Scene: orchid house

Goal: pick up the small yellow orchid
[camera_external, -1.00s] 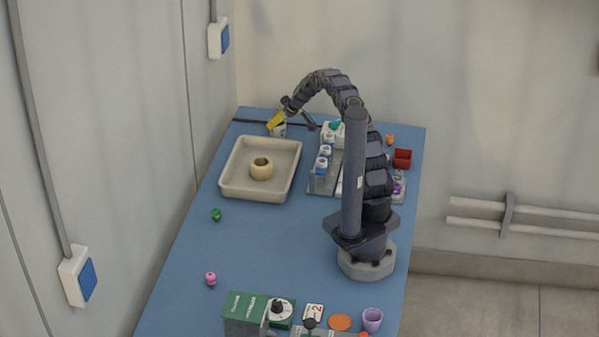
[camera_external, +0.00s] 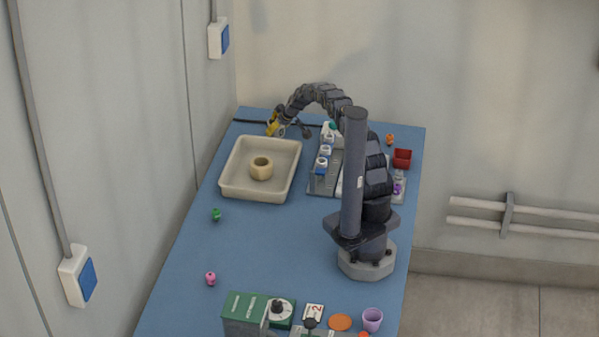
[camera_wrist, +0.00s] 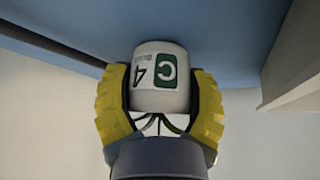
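I do not see a clearly yellow orchid. My gripper (camera_external: 272,127) is at the far left corner of the blue table, beyond the beige tray. In the wrist view, the gripper's yellow fingers (camera_wrist: 160,85) stand close on both sides of a white cup-like pot (camera_wrist: 160,75) with a green "C" and a "4" on its label. A white part with dark green stripes (camera_wrist: 160,123) shows between the pot and my palm. Whether the fingers press on the pot is not clear. The external view mostly hides it.
The beige tray (camera_external: 231,184) holds a cream ring. A grey rack (camera_external: 316,183) with labelled vials stands to its right. A red box (camera_external: 402,158) is at the right edge. Small green (camera_external: 216,214) and pink (camera_external: 211,279) items lie in front. The middle of the table is clear.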

